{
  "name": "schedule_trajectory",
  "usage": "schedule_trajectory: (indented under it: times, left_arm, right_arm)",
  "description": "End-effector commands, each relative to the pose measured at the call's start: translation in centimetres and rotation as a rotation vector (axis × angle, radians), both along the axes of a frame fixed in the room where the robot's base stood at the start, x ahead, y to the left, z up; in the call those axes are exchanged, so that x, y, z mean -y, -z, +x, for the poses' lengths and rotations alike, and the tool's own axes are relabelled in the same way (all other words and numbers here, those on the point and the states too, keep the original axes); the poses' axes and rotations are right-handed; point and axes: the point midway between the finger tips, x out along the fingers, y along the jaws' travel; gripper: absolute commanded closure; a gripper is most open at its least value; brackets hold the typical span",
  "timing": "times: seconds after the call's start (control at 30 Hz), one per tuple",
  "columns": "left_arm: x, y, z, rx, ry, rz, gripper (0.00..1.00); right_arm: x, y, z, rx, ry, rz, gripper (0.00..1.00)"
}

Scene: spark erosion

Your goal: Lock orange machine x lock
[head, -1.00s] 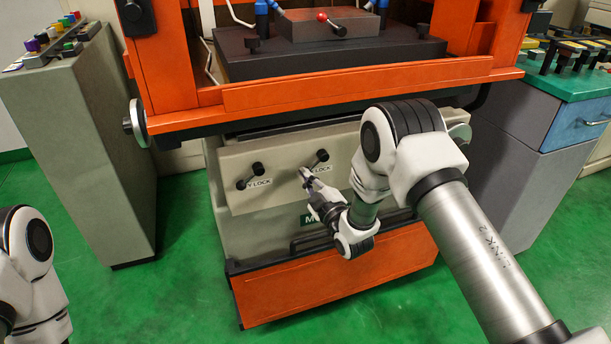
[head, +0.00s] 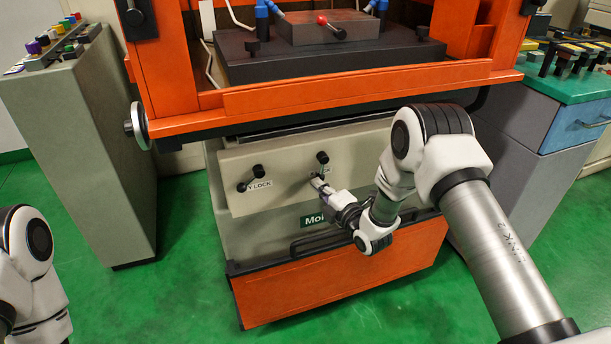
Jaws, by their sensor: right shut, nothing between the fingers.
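The orange machine (head: 320,101) stands in front of me. Its light grey front panel carries two black levers. The left lever (head: 250,178) has a "Y LOCK" label. The right lever, the x lock (head: 322,158), has its round knob up and to the right. Its label is mostly covered by my right gripper (head: 317,180). My right gripper is shut and empty, with its tips at the lower part of the x lock lever. I cannot tell whether they touch it. My left gripper is out of view; only part of that arm shows at the left edge.
The machine's orange ledge juts out above the panel, with a round handwheel (head: 137,125) at its left end. A grey control console (head: 90,130) stands at left. A blue and green cabinet (head: 570,120) stands at right. Green floor is free in front at left.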

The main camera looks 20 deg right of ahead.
Motion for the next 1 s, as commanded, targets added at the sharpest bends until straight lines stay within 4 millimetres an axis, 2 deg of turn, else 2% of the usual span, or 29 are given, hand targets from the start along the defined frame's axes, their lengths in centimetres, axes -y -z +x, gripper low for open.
schedule_trajectory:
  times: [0.7,1.0]
  left_arm:
    - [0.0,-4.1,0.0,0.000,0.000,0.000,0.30]
    - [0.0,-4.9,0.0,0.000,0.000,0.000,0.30]
  right_arm:
    - [4.3,-0.2,0.2,0.024,0.001,-0.664,1.00]
    - [5.4,-0.5,0.2,0.024,0.002,-0.657,1.00]
